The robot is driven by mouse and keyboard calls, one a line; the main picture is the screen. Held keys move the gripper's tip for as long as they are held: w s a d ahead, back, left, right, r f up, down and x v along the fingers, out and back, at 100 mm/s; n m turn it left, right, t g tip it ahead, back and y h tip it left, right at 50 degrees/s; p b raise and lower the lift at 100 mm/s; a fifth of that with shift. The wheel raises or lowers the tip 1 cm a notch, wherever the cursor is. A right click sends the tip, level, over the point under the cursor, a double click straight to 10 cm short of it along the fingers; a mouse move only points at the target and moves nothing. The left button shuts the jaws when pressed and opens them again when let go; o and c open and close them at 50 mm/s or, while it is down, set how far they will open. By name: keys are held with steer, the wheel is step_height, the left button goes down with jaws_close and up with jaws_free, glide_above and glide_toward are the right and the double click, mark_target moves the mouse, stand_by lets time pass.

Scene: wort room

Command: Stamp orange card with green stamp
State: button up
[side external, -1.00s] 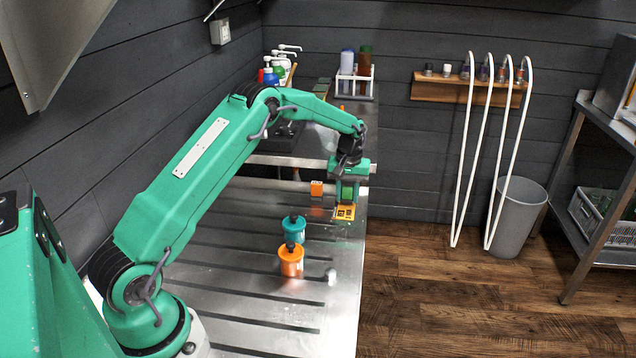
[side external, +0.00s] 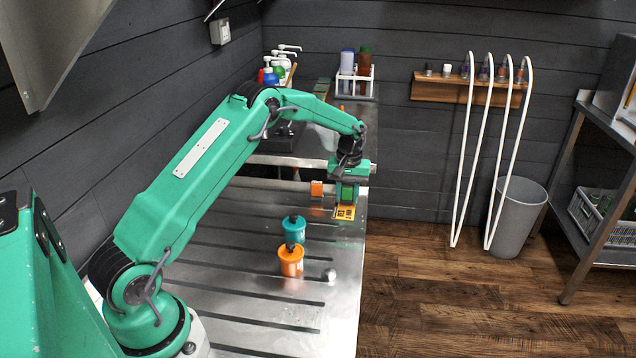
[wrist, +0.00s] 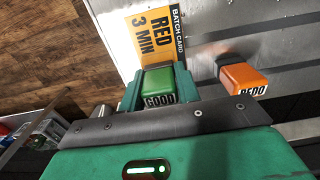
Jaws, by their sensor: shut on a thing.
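My gripper (side external: 346,193) is shut on the green stamp (wrist: 160,82), which has a label reading GOOD. The stamp is upright between the fingers, and my gripper (wrist: 158,90) points down at the table. The orange card (side external: 344,212) lies flat on the metal table near its right edge, directly under and in front of the stamp. In the wrist view the orange card (wrist: 152,42) reads RED 3 MIN, BATCH CARD, and the stamp covers its near end. The stamp's underside is hidden, so I cannot tell whether it touches the card.
An orange stamp (wrist: 245,78) marked REDO stands beside the card, left of it in the side view (side external: 317,188). A teal pot (side external: 294,229) and an orange pot (side external: 291,261) stand on the metal table (side external: 240,300). Bottles stand at the back.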

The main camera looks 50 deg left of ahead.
steer(key=shift+f, duration=0.45)
stand_by(1.0)
steer(key=shift+r, duration=0.1)
steer(key=shift+r, duration=3.45)
